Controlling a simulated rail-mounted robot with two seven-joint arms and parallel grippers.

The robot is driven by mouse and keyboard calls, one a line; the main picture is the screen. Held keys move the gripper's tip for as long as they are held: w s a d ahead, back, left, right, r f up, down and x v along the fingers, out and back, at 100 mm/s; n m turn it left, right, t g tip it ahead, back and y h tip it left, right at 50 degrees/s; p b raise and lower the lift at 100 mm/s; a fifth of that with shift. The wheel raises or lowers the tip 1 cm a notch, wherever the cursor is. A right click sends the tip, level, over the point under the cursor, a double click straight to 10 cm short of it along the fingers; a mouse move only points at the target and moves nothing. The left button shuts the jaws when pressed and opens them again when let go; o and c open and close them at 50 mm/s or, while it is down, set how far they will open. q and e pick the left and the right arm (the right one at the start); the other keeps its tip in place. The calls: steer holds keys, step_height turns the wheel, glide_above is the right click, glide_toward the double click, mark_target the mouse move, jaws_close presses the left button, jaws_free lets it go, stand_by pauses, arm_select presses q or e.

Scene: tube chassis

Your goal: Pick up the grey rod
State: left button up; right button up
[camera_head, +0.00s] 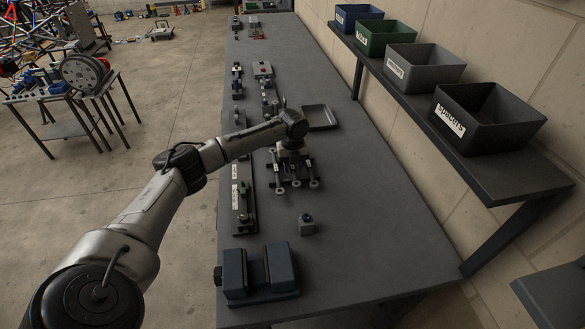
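My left arm reaches in from the left over the long grey workbench (262,200). My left gripper (289,154) points down over a small dark rack (290,170) that holds several thin rods with pale round ends (296,183). The gripper's wrist and the rack overlap in the picture. The fingers are too small and dark to tell whether they are open or touch a rod. I cannot tell which of the rods is the grey rod. My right gripper is not in view.
A blue vise (258,275) and a small grey block (306,225) stand nearer on the bench. A shallow grey tray (320,117) lies beyond the rack. Labelled bins, such as the black one (487,118), stand on a shelf at right. The bench's right strip is clear.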

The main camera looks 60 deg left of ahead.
arm_select(q)
jaws_close()
steer(key=shift+r, duration=0.1)
